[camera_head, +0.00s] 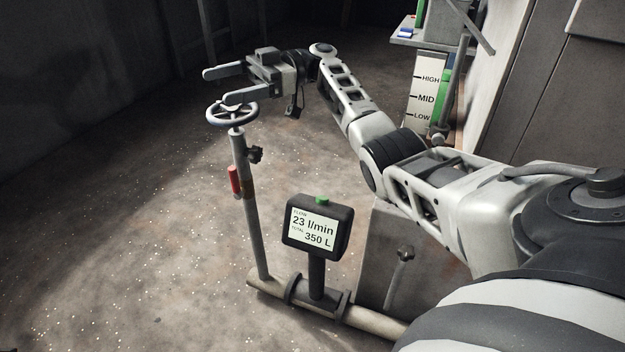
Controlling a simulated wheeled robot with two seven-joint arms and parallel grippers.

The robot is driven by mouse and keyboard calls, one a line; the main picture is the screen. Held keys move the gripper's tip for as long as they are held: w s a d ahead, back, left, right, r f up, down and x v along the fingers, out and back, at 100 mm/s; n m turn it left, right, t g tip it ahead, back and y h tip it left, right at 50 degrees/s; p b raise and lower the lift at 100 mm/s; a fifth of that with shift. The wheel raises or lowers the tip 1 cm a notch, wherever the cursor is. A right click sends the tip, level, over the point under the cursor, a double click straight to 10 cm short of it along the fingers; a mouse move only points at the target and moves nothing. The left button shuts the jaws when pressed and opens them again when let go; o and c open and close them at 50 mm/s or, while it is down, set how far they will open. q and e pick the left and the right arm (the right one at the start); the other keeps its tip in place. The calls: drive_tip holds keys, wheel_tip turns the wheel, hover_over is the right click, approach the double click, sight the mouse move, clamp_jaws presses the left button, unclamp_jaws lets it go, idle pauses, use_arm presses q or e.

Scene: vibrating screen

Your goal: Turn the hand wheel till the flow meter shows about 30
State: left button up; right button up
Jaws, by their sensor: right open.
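The hand wheel (232,114) is a grey spoked ring on top of an upright grey stem (250,215). The flow meter (316,227) is a dark box with a lit display reading 23 l/min and a total of 350 L. It stands on a post on the pipe, to the right of the stem. My right gripper (222,86) reaches in from the right, open, with its fingers pointing left. In the picture the nearer finger lies just over the wheel's far rim; whether it touches I cannot tell. My left gripper is not in view.
A horizontal pipe (376,323) runs along the floor below the meter. A level gauge (424,95) marked HIGH, MID, LOW stands at the back right. The floor at left is clear.

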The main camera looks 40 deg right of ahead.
drive_tip(key=shift+d+f+b, duration=0.15)
drive_tip(key=shift+d+b, duration=0.1)
drive_tip(key=shift+b, duration=0.1)
drive_tip(key=shift+s+d+f+b, duration=0.1)
drive_tip(key=shift+s+d+b, duration=0.05)
drive_tip(key=shift+d+b, duration=0.5)
drive_tip(key=shift+s+d+b, duration=0.15)
drive_tip(key=shift+d+b, duration=0.35)
drive_tip(key=shift+d, duration=0.1)
drive_tip(key=shift+s+d+r, duration=0.1)
drive_tip(key=shift+d+r, duration=0.15)
drive_tip(key=shift+d, duration=0.55)
drive_tip(key=shift+s+d, duration=0.2)
drive_tip(key=shift+d, duration=0.45)
